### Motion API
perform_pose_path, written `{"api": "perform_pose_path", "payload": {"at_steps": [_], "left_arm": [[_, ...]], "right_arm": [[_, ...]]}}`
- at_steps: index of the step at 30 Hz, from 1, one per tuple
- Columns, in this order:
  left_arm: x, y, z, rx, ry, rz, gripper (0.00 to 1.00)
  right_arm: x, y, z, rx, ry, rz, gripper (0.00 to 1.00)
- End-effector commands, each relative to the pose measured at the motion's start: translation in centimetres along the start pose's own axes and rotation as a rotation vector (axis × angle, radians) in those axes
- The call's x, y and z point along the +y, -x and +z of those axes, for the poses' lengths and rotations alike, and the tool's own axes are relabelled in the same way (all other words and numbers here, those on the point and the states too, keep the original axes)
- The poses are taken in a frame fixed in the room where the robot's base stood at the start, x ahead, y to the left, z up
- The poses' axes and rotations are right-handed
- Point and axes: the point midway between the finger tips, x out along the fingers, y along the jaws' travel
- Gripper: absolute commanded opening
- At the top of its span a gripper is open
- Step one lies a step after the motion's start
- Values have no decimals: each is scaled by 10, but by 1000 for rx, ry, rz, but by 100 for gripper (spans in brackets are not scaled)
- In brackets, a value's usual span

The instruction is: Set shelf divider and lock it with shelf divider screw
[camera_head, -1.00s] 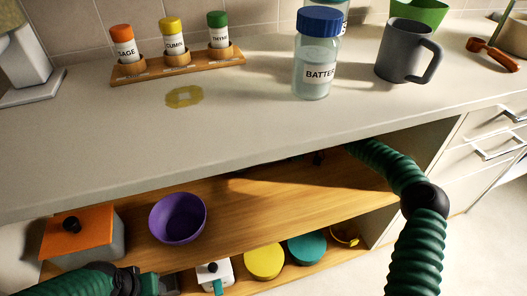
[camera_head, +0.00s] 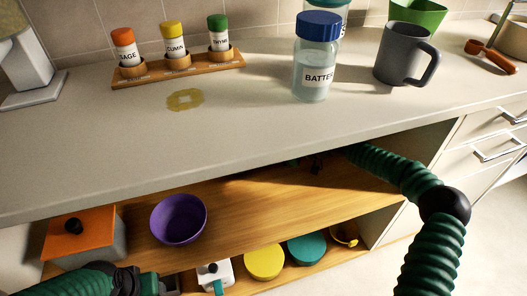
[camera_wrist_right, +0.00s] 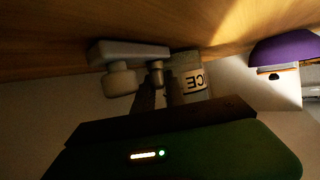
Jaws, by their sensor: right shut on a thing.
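My right arm reaches under the countertop onto the wooden shelf (camera_head: 270,200). Its gripper is mostly in shadow in the head view. In the right wrist view, which is upside down, my right gripper (camera_wrist_right: 158,92) is shut on a small grey knob-like piece (camera_wrist_right: 157,72), perhaps the shelf divider screw; I cannot tell for sure. Beside it is a pale grey block with a round stub (camera_wrist_right: 122,66), close to the shelf surface; I cannot tell whether it is the shelf divider. My left gripper (camera_head: 150,284) is at the bottom left, partly cut off; its jaws are unclear.
A purple bowl (camera_head: 179,219) and an orange-lidded box (camera_head: 82,238) stand on the shelf. A labelled jar (camera_wrist_right: 190,80) is close behind my right gripper. Yellow (camera_head: 264,260) and teal (camera_head: 307,249) lids are on the lower shelf. The countertop (camera_head: 240,120) overhangs my right arm.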

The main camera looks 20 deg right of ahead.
Motion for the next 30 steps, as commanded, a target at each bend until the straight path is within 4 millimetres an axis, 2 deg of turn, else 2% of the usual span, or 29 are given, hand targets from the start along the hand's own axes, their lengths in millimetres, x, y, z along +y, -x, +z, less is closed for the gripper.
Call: {"api": "perform_pose_path", "payload": {"at_steps": [14, 21, 30], "left_arm": [[0, 17, -4, 0, 0, 0, 50], [0, 36, -8, 0, 0, 0, 50], [0, 54, -13, 0, 0, 0, 50]], "right_arm": [[0, 1, -3, -4, -168, 407, 0], [1, 0, -4, -6, -247, 593, 0], [3, 1, -1, -4, -314, 752, 0]]}}
